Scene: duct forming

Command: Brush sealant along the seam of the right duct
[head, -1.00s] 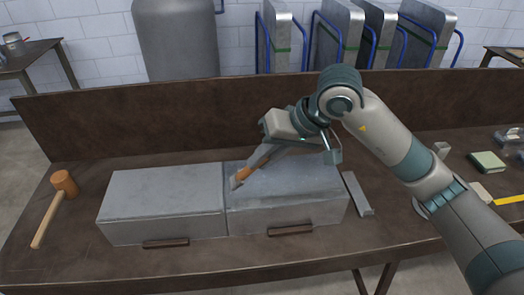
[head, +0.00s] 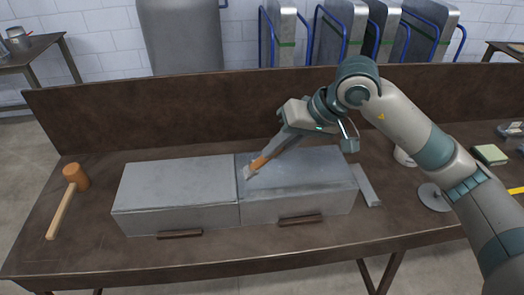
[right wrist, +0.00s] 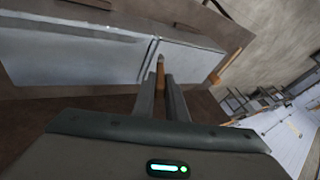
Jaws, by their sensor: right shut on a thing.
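The right duct (head: 300,208) is a grey metal box on the bench, beside the left duct (head: 175,218); a narrow joint line runs between them. My right gripper (head: 277,148) is shut on a brush (head: 260,162) with an orange-brown handle. The brush slants down to the left, its pale tip at the right duct's top near its left edge. I cannot tell if the bristles touch. In the right wrist view the brush (right wrist: 160,72) is between the fingers, near the joint; the right duct (right wrist: 65,50) is left of it. My left gripper is out of view.
A mallet (head: 70,195) lies at the bench's left end. A grey metal strip (head: 366,186) lies right of the right duct. Further right are a round grey disc (head: 433,197) and a green-topped block (head: 490,154). A brown backboard (head: 150,110) stands behind the ducts.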

